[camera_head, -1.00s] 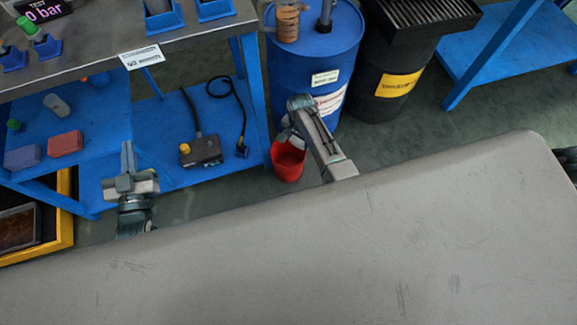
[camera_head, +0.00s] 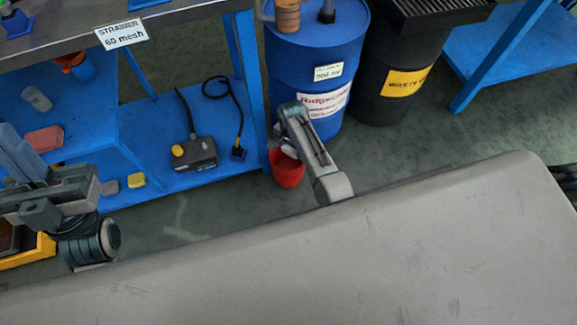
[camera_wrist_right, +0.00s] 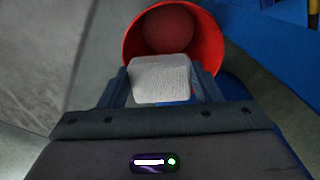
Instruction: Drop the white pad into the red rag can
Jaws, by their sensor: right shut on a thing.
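The red rag can (camera_head: 287,172) stands on the floor in front of the blue drum. Its open mouth also shows in the right wrist view (camera_wrist_right: 207,42), just beyond the fingertips. My right gripper (camera_wrist_right: 160,84) is shut on the white pad (camera_wrist_right: 160,78), which overlaps the can's near rim in that view. I cannot tell whether the pad is inside the mouth or above it. In the head view my right gripper (camera_head: 284,150) is over the can, mostly hidden by its own wrist. My left gripper (camera_head: 20,152) is at the left edge; its jaw gap is unclear.
A blue drum (camera_head: 318,55) stands behind the can, with a black waste drum (camera_head: 405,70) to its right. A blue bench with a lower shelf (camera_head: 165,150) stands left, holding a pedal box (camera_head: 195,154) with a cable. Grey floor (camera_head: 420,150) is clear right of the can.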

